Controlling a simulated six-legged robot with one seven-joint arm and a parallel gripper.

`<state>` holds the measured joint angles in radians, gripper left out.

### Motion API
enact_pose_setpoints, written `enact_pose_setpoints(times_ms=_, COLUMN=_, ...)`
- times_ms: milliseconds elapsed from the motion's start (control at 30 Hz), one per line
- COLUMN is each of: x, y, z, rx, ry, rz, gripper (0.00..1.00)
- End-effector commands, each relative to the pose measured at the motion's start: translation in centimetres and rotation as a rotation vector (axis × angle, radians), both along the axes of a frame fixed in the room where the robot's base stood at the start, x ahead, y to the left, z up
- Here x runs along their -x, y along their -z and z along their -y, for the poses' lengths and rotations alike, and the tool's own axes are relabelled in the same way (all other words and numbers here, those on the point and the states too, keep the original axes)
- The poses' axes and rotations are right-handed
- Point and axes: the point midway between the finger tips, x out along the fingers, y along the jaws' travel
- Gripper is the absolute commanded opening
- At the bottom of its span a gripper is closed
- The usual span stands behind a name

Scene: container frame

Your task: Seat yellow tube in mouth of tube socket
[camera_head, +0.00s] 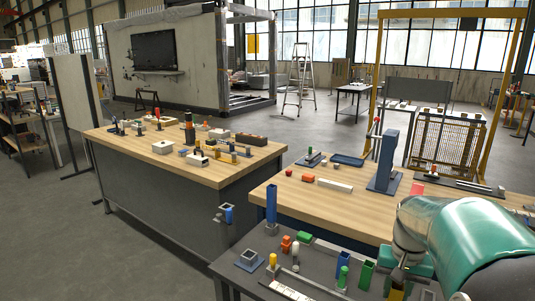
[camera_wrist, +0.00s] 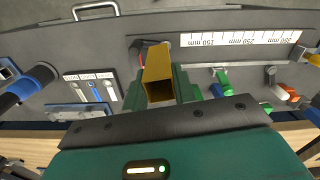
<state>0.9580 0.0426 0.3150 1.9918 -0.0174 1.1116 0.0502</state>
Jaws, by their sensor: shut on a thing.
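A yellow square tube (camera_wrist: 157,66) stands out from between the green fingers of my gripper (camera_wrist: 159,88) in the wrist view. The gripper is shut on it, and the tube's open end faces the camera. A grey square socket with an open mouth (camera_head: 249,257) sits on a blue base at the dark table's left end, well left of my gripper. It looks like the tube socket, and it looks empty.
A tall blue tube (camera_head: 271,203) stands upright near the socket. A yellow cylinder (camera_head: 273,261), red and green pieces and green tubes (camera_head: 366,274) stand along the dark table. A white scale strip (camera_wrist: 240,38) lies on it. A wooden bench (camera_head: 345,205) lies behind.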

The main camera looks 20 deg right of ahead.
Motion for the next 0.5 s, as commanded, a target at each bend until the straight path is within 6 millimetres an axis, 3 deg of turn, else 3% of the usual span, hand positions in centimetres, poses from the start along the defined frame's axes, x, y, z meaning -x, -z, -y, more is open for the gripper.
enact_pose_setpoints(times_ms=33, x=-1.7, y=0.4, z=-1.1, rx=-0.002, ry=-0.031, rz=0.000, gripper=0.00)
enact_pose_setpoints(times_ms=200, x=-6.3, y=1.7, z=-4.7, rx=-0.001, ry=-0.105, rz=-0.001, gripper=0.00)
enact_pose_setpoints(times_ms=500, x=-13.5, y=4.2, z=-13.0, rx=-0.001, ry=-0.234, rz=0.000, gripper=0.00)
